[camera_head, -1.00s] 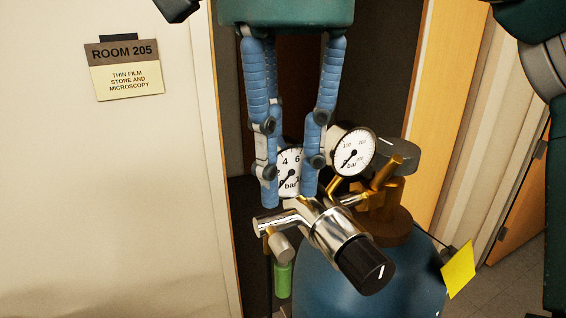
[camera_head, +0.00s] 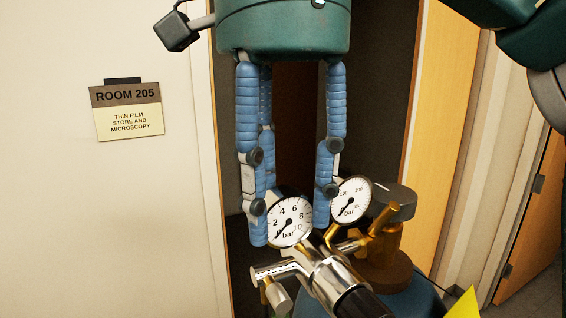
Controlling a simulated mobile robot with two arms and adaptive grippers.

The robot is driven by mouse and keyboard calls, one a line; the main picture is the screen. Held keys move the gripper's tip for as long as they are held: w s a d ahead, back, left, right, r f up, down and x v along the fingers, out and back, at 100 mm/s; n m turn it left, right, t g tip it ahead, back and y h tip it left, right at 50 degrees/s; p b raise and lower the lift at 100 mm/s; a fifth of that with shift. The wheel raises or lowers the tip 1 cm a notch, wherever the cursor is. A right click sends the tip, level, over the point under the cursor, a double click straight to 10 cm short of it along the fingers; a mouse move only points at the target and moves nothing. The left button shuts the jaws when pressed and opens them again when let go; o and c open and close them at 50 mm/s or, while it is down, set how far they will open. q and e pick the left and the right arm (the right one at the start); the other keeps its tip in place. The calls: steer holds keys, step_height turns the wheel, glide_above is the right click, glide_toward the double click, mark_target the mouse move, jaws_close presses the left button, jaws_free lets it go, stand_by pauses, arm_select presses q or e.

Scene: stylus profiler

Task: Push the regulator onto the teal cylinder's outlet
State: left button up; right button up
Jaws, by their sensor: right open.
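The regulator (camera_head: 322,272) has a chrome body, a black knob and two white round gauges. It sits at the lower middle, against the brass valve (camera_head: 385,245) of the teal cylinder (camera_head: 425,303). A brass stem runs from the regulator to the valve; how far it is seated on the outlet cannot be told. My right gripper (camera_head: 290,233) hangs from above with its blue fingers spread. The larger gauge (camera_head: 290,220) stands in front of the gap and partly hides the fingers. The gripper holds nothing. My left gripper is not in view.
A ROOM 205 sign (camera_head: 127,109) is on the pale wall at left. A dark doorway lies behind the gripper, with a wooden door edge (camera_head: 440,120) to its right. A yellow tag (camera_head: 463,304) shows beside the cylinder.

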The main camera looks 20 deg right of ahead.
steer(key=shift+s+a+r, duration=0.1)
steer(key=shift+s+r, duration=0.05)
steer(key=shift+r, duration=2.35)
